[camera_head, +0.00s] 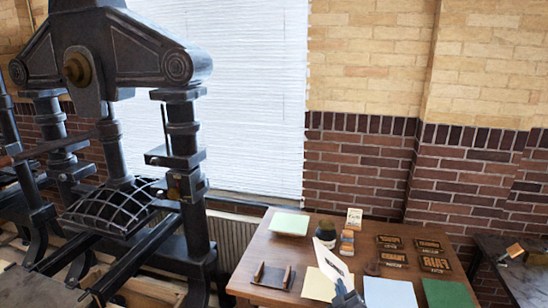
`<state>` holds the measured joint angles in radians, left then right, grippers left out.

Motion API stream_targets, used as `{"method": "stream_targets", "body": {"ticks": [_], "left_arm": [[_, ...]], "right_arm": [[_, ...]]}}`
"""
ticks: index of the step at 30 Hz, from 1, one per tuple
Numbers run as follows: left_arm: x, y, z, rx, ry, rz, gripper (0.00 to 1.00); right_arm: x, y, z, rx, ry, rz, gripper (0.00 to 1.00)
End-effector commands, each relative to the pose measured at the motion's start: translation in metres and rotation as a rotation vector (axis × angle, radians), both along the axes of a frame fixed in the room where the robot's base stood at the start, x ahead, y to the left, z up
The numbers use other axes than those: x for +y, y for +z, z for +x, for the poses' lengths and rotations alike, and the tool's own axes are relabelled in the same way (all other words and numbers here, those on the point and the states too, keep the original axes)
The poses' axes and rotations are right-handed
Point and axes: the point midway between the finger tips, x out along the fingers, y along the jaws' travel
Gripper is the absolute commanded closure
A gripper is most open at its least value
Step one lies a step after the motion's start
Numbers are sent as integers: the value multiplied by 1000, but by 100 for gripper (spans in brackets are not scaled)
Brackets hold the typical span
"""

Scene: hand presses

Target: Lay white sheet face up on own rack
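My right gripper (346,289) shows at the bottom middle, over the front part of the brown table. It appears shut on a small white sheet (332,263), which stands tilted above the table with a dark mark on its visible side. Along the table's front lie three flat coloured areas: cream (317,286), pale whitish (390,293) and green (447,294). I cannot tell whether these are racks or sheets on racks. The gripper is between the cream and the pale one. My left gripper is not in view.
The brown table (250,242) also holds a pale green stack (289,224), a dark round pot (326,233), small bottles (347,241), a small card (354,217), a wooden holder (273,275) and several dark lettered plates (393,258). A large black press (125,170) stands at the left.

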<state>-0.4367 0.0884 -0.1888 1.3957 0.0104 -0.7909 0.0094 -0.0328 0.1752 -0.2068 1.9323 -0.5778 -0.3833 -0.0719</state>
Motion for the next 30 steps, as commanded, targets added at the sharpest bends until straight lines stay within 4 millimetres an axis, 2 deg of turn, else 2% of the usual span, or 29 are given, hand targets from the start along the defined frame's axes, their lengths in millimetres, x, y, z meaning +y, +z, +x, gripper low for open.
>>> {"method": "stream_targets", "body": {"ticks": [4, 15, 19, 30], "left_arm": [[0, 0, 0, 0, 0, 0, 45], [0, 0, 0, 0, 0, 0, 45], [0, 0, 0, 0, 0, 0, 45], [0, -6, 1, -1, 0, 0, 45]], "right_arm": [[-1, 1, 0, -2, 1, -127, 100], [0, 0, 0, -4, 1, -710, 100], [0, 0, 0, -2, 0, -786, 100], [0, -2, 2, -10, -4, -789, 100]]}}
